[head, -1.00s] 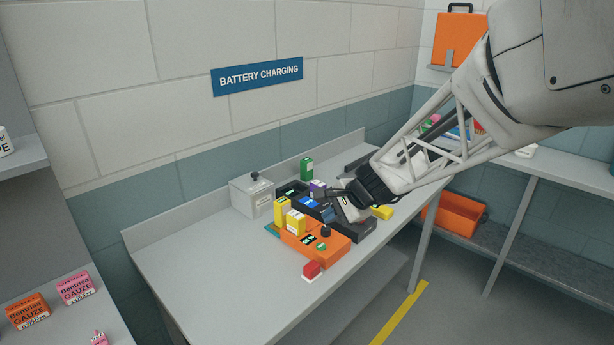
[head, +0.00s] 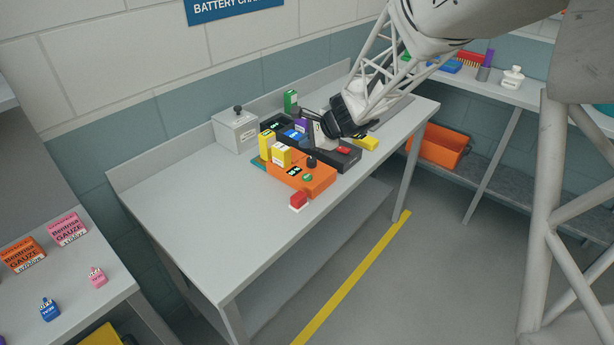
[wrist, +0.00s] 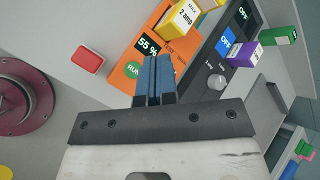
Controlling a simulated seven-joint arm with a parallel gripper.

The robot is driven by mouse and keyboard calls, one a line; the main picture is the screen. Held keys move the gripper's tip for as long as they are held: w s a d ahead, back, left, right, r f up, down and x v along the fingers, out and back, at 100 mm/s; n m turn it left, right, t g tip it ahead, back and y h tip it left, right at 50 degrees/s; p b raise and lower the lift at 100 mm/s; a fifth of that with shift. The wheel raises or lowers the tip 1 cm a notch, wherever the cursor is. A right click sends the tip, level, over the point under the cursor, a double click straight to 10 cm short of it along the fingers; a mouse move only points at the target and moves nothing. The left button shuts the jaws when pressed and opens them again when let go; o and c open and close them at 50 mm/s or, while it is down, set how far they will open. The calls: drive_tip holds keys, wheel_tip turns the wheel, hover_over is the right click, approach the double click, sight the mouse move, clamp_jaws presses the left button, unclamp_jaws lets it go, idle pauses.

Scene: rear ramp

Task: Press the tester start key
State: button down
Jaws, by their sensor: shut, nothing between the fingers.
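An orange tester (head: 318,181) lies on the bench, with a green key (head: 308,178), a dark display and a black knob (head: 312,162). In the wrist view the tester (wrist: 172,50) shows a "55 %" display and a green round key marked RUN (wrist: 133,70). My gripper (head: 312,122) hangs over the black charger behind the tester in the head view. In the wrist view its blue fingers (wrist: 157,60) are together and empty, just right of the RUN key in the picture. I cannot tell their height above the tester.
The bench's left half is clear.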

sight(307, 178)
drive_tip(key=shift+f, duration=0.1)
drive_tip(key=shift+f, duration=4.25)
drive_tip(key=shift+f, duration=0.85)
drive_tip(key=shift+r, duration=0.8)
drive_tip(key=shift+r, duration=0.15)
drive_tip(key=shift+r, duration=2.4)
